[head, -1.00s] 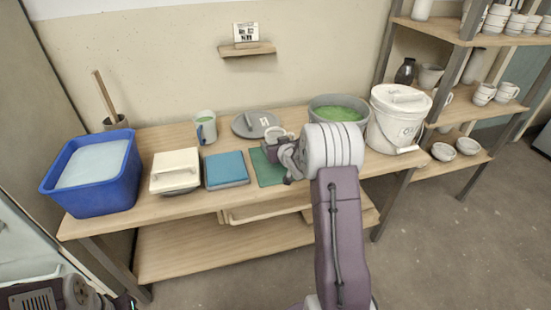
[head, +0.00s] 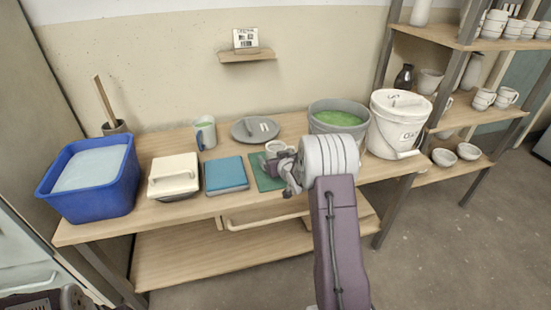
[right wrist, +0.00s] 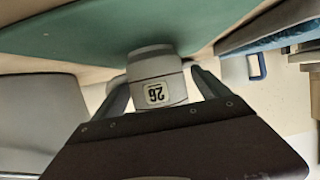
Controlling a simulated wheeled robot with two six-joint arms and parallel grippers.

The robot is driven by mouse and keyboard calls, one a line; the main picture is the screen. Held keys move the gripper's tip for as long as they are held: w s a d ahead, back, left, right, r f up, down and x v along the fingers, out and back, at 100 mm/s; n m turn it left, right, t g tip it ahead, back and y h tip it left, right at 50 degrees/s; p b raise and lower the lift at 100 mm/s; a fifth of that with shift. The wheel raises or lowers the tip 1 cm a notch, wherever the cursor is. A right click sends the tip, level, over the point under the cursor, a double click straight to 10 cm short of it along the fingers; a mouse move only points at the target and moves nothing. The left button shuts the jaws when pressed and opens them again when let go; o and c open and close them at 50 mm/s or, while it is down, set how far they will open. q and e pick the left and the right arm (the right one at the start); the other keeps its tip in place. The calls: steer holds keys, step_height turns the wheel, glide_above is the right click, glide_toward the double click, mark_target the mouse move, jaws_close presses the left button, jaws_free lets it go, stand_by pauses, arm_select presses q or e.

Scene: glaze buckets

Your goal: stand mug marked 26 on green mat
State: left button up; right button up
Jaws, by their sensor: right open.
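The small white mug marked 26 (right wrist: 157,88) shows in the right wrist view with its label upside down in the picture. Its base end meets the green mat (right wrist: 80,30), and it looks upright there. In the head view the mug (head: 274,147) is at the back part of the green mat (head: 264,182), partly hidden by my right gripper (head: 281,161). My right gripper is open, with one finger on each side of the mug in the wrist view (right wrist: 162,80).
A blue book-like block (head: 226,174) and a cream lidded box (head: 174,175) lie left of the mat. A grey lid (head: 250,131) lies behind it. A green glaze bucket (head: 318,122) and white bucket (head: 390,135) stand right. Another mug (head: 205,132) stands back left.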

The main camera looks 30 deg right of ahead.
steer(key=shift+r, duration=0.25)
steer(key=p+v, duration=0.2)
steer(key=v, duration=1)
steer(key=shift+p, duration=0.35)
steer(key=shift+a+f, duration=0.1)
steer(key=s+a+f+n+g+y, duration=0.1)
steer(key=s+a+f+g, duration=0.3)
steer(key=s, duration=0.7)
steer(key=s+a+f+n+g+y, duration=0.1)
steer(key=s+a+f+g, duration=0.3)
steer(key=s+a+g, duration=0.4)
steer(key=s+a, duration=0.3)
steer(key=a, duration=0.2)
steer(key=shift+a+f+y, duration=0.2)
steer(key=shift+a+y, duration=0.15)
steer(key=shift+y, duration=0.05)
